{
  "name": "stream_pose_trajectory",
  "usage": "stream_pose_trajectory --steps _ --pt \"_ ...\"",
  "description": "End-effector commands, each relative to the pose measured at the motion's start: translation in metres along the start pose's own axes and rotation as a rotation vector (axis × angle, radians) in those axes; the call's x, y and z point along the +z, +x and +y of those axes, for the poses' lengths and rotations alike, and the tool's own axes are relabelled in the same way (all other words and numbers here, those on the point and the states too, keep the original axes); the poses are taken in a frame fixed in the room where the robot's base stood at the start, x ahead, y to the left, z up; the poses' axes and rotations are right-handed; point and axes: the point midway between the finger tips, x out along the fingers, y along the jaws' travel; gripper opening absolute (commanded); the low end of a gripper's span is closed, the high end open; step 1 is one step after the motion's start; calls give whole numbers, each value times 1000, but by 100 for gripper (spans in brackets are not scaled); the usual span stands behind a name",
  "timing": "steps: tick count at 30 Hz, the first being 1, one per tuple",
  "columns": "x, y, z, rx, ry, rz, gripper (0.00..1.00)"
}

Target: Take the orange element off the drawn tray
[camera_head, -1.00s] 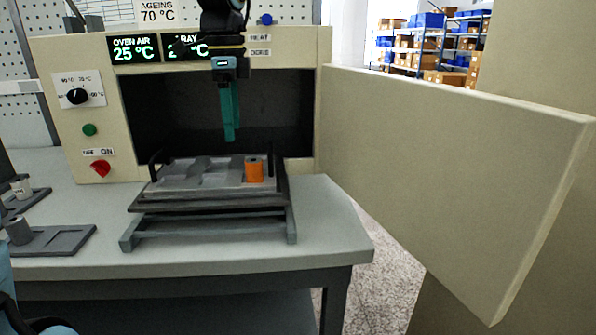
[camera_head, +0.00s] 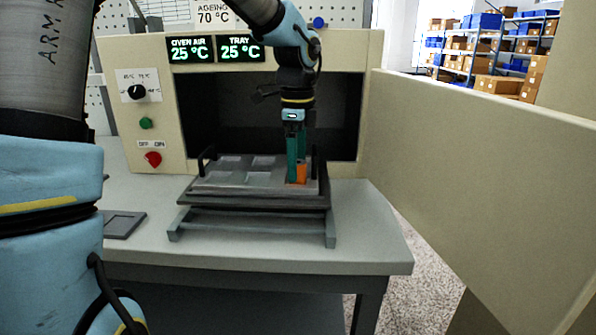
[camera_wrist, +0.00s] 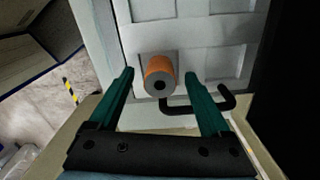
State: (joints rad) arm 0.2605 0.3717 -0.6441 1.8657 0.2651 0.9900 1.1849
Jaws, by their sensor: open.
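The orange element (camera_head: 302,173) is a short orange cylinder standing at the right end of the drawn tray (camera_head: 228,188). In the wrist view the orange element (camera_wrist: 158,78) shows a grey end face with a dark hole, and lies between the fingers and a little beyond their tips. My gripper (camera_head: 297,182) points down at the tray's right end, its green fingers partly covering the element in the head view. In the wrist view my gripper (camera_wrist: 160,75) is open, with clear gaps to the element on both sides.
The tray has dark upright handles and rests on a grey stand before the open oven (camera_head: 250,110). The open oven door (camera_head: 480,160) stands to the right. A dark handle (camera_wrist: 205,105) lies close to the right finger in the wrist view. A flat grey plate (camera_head: 122,225) lies left.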

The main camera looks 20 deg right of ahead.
Motion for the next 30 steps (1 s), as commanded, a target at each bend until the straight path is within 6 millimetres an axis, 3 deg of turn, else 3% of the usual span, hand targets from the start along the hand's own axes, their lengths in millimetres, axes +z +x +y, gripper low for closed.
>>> stream_pose_trajectory --steps 8,30 --pt "0 4 0 0 0 0 82" --pt "0 4 0 0 0 0 0"
